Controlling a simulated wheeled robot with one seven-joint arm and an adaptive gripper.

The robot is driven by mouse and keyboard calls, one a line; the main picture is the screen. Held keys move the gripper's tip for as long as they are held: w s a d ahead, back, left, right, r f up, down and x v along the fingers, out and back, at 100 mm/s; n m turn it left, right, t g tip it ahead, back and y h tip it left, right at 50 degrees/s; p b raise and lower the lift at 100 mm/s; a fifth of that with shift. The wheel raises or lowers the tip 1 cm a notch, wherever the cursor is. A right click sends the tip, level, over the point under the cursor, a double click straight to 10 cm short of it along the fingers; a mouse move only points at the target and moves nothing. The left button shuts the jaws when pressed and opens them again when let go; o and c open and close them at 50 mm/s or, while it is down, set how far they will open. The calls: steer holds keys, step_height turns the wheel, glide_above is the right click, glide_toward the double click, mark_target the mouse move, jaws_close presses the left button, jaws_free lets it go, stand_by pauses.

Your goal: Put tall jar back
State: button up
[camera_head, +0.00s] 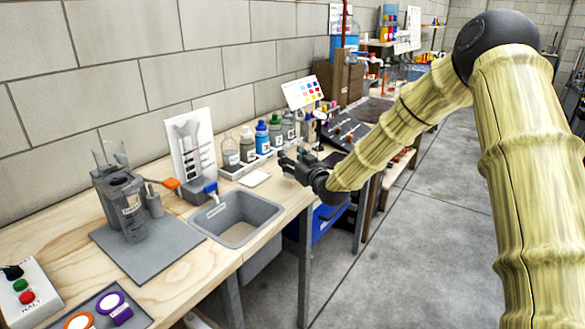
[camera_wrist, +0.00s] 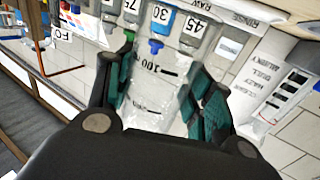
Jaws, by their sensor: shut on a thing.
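My gripper (camera_head: 291,164) is over the bench by the front of the bottle rack, right of the sink. In the wrist view my gripper (camera_wrist: 160,80) has its teal finger pads on both sides of a clear jar (camera_wrist: 150,105) with a "100" mark, and is shut on it. In the head view I cannot make out the held jar clearly. The rack (camera_head: 240,170) holds a row of bottles, among them a blue-capped one (camera_head: 262,140) and a green-capped one (camera_head: 275,132). In the wrist view bottles marked 30 (camera_wrist: 160,18) and 45 (camera_wrist: 197,28) stand beyond the jar.
A grey sink (camera_head: 240,235) is set in the bench left of my gripper. A grey mat (camera_head: 165,265) with a dark apparatus (camera_head: 122,205) lies further left. A white card (camera_head: 254,179) lies before the rack. A dark sloped board (camera_head: 342,130) stands to the right.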

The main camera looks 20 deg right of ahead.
steer(key=shift+w+f, duration=0.25)
steer(key=shift+w, duration=0.05)
steer(key=shift+f, duration=1.5)
steer(key=shift+f, duration=0.1)
steer(key=o, duration=1.2)
steer(key=shift+c, duration=0.2)
steer(key=v, duration=1.2)
